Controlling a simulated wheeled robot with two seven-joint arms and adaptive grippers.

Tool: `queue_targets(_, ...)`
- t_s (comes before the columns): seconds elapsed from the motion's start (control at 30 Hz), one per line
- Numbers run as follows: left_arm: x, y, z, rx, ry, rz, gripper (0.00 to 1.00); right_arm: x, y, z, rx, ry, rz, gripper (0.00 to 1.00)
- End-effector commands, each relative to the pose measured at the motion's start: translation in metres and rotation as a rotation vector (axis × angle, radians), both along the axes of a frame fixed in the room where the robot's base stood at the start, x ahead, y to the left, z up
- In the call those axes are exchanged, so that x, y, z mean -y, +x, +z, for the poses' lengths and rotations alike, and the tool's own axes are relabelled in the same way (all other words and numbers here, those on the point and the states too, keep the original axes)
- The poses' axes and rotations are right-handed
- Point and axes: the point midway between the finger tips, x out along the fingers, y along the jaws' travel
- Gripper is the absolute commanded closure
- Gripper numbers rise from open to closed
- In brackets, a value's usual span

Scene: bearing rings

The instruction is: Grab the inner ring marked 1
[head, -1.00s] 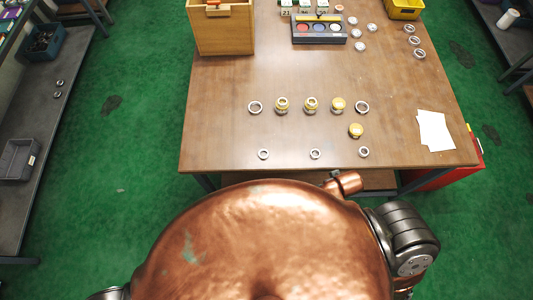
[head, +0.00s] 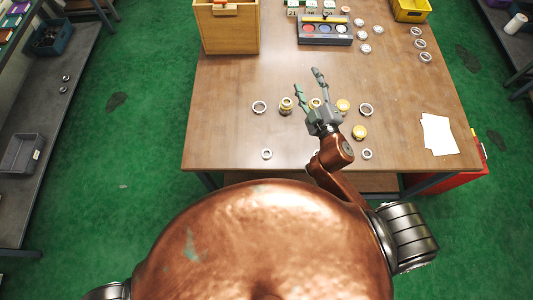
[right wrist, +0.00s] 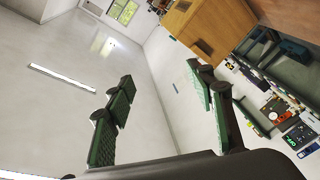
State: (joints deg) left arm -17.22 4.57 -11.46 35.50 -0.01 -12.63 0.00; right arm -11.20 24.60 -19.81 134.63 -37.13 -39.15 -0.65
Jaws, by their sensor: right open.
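Several metal rings lie on the brown table (head: 225,135) in the head view. A row holds a silver ring (head: 259,107) at left, a silver ring (head: 366,109) at right and yellow-and-silver pieces (head: 286,106) between them. A smaller ring (head: 267,154) lies nearer the front left and another (head: 367,154) at front right. No number 1 is readable on any ring, so I cannot tell which is marked 1. My right gripper (head: 308,80) is open and empty above the table, partly covering the row. Its open fingers (right wrist: 160,88) also show in the right wrist view. My left gripper is out of view.
A wooden box (head: 228,30) stands at the back left. A dark tray with coloured discs (head: 325,30) and a yellow bin (head: 411,9) are at the back. White papers (head: 438,134) lie at right. More rings (head: 419,43) lie at the back right. The table's left front is clear.

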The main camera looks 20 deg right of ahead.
Motion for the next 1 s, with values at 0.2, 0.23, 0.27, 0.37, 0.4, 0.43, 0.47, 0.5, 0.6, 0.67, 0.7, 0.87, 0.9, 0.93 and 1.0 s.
queue_targets(0.2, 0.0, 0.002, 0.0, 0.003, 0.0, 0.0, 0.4, -0.195, -0.032, 0.114, 0.554, -0.577, 0.544, 0.5)
queue_targets(0.23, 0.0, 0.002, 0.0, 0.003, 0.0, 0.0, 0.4, -0.22, -0.045, 0.112, 0.613, -0.665, 0.623, 0.5)
queue_targets(0.27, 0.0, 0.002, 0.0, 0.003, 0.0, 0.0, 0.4, -0.242, -0.059, 0.107, 0.668, -0.756, 0.704, 0.5)
queue_targets(0.37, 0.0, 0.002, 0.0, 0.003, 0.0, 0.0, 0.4, -0.298, -0.103, 0.059, 0.807, -1.072, 0.977, 0.5)
queue_targets(0.4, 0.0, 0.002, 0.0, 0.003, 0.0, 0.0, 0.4, -0.308, -0.117, 0.029, 0.84, -1.206, 1.087, 0.5)
queue_targets(0.43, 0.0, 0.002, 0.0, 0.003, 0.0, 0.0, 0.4, -0.312, -0.126, 0.005, 0.856, -1.308, 1.17, 0.5)
queue_targets(0.47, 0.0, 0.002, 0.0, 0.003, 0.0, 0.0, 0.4, -0.31, -0.132, -0.02, 0.863, -1.41, 1.25, 0.5)
queue_targets(0.5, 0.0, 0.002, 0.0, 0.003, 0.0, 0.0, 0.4, -0.302, -0.136, -0.053, 0.859, -1.544, 1.351, 0.5)
queue_targets(0.6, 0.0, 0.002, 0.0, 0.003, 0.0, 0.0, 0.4, -0.26, -0.133, -0.125, 0.787, -1.848, 1.572, 0.5)
queue_targets(0.67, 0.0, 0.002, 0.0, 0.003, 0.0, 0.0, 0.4, -0.228, -0.124, -0.155, 0.715, -1.998, 1.675, 0.5)
queue_targets(0.7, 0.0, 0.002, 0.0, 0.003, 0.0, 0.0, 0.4, -0.207, -0.118, -0.17, 0.663, -2.083, 1.73, 0.5)
queue_targets(0.87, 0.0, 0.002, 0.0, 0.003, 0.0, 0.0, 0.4, -0.146, -0.099, -0.198, 0.495, -2.283, 1.86, 0.5)
queue_targets(0.9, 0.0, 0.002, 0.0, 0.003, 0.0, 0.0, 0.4, -0.139, -0.097, -0.202, 0.472, -2.304, 1.873, 0.5)
queue_targets(0.93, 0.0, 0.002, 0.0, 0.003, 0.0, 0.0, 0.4, -0.136, -0.096, -0.204, 0.46, -2.314, 1.88, 0.5)
queue_targets(1.0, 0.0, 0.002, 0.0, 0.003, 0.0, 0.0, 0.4, -0.134, -0.094, -0.211, 0.448, -2.325, 1.889, 0.5)
